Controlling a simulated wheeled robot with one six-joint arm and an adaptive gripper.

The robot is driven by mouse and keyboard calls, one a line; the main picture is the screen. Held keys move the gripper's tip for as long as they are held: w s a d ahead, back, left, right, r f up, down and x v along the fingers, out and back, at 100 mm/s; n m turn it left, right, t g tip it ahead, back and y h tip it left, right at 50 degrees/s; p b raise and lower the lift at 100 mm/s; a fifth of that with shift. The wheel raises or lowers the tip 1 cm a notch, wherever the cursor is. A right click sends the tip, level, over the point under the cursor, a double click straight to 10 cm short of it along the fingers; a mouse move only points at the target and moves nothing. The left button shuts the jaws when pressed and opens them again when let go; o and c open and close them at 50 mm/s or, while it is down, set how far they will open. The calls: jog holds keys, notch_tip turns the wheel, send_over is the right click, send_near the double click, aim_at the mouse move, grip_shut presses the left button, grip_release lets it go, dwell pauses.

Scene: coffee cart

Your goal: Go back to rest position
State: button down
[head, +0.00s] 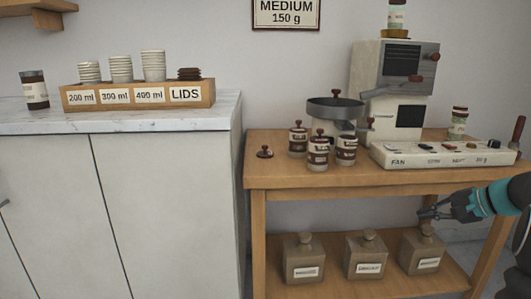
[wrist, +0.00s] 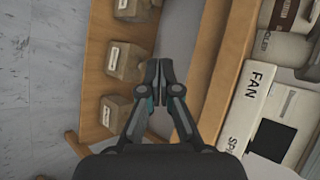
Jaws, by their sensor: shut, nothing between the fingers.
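My gripper (head: 426,212) is at the right of the head view, in front of the wooden cart (head: 285,177) and below the level of its top. Its fingers point left. In the wrist view my gripper (wrist: 157,70) is shut, with its fingertips together and nothing between them. It is apart from the cart's contents, as far as I can see. The cart's lower shelf (wrist: 92,75) lies beyond the fingers in the wrist view.
Lidded boxes (head: 304,259) stand on the lower shelf. On the cart top are labelled jars (head: 318,154), a grey machine (head: 394,75) and a white control panel (head: 440,156). A marble counter (head: 150,115) with a cup holder (head: 138,95) stands left. Floor (wrist: 40,80) shows beside the cart.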

jog(key=s+a+n+g+h+p, duration=0.2)
jog(key=s+a+n+h+p, duration=0.3)
jog(key=s+a, duration=2)
jog(key=s+n+h, duration=0.1)
jog(key=s+n, duration=0.1)
jog(key=n, duration=0.4)
jog(key=shift+s+a+r+n+g+h+p, duration=0.3)
jog(key=shift+a+r+n+h, duration=0.05)
jog(key=shift+a+n+h, duration=0.05)
